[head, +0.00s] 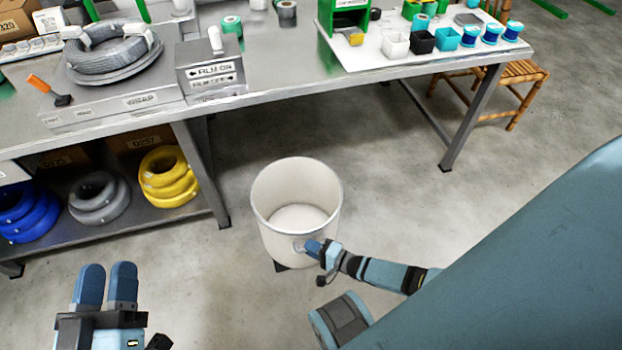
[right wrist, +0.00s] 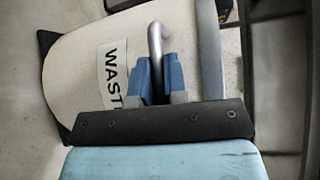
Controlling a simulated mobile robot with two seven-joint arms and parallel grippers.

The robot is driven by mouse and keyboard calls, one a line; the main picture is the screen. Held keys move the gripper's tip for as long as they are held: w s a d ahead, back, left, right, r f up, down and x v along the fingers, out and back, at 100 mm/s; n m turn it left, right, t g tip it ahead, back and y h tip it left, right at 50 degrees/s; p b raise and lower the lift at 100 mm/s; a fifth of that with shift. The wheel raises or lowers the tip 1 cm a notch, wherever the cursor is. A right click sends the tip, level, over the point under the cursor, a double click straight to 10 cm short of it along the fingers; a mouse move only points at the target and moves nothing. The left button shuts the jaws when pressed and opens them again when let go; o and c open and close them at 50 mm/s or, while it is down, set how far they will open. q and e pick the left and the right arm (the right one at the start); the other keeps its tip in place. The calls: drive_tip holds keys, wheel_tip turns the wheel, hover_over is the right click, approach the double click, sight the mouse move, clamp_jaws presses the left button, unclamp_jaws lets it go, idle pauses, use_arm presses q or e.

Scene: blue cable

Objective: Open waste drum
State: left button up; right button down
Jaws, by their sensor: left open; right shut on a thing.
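The white waste drum (head: 272,232) stands on the floor in front of the workbench. Its top looks open, with the bare inside and bottom showing, and I see no lid. In the right wrist view the drum (right wrist: 85,65) carries a partly hidden label that starts with "WAST". My right gripper (head: 313,247) is at the drum's front side. In the right wrist view my right gripper (right wrist: 158,75) is shut on a curved metal handle (right wrist: 156,38) beside the label. My left gripper (head: 107,270) is open and empty at the lower left, away from the drum.
The metal workbench (head: 280,90) runs behind the drum, with cable coils, a labelled box and small bins on top. Blue, grey and yellow coils (head: 166,175) lie on its lower shelf. A wooden chair (head: 515,75) stands behind the bench. The floor around the drum is clear.

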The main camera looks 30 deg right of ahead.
drive_tip(key=c, duration=1.4)
unclamp_jaws()
drive_tip(key=shift+c, duration=0.2)
drive_tip(key=shift+s+d, duration=0.1)
drive_tip(key=shift+s, duration=0.05)
use_arm(q)
drive_tip(key=shift+w+a+f+g+y+p, duration=0.1)
drive_tip(key=shift+a+f+g+y+p, duration=0.3)
drive_tip(key=shift+f, duration=0.5)
drive_tip(key=shift+a+f+g+y+p, duration=0.25)
drive_tip(key=shift+f+g+y+p, duration=0.15)
drive_tip(key=shift+f+p, duration=0.4)
drive_tip(key=shift+w+a+f+g+y+p, duration=0.1)
drive_tip(key=shift+a+f+g+y+p, duration=0.25)
drive_tip(key=shift+f, duration=0.65)
use_arm(e)
drive_tip(key=v, duration=1.1)
drive_tip(key=shift+s, duration=0.35)
use_arm(q)
drive_tip(key=shift+s+d, duration=0.1)
use_arm(e)
drive_tip(key=shift+d+r, duration=0.15)
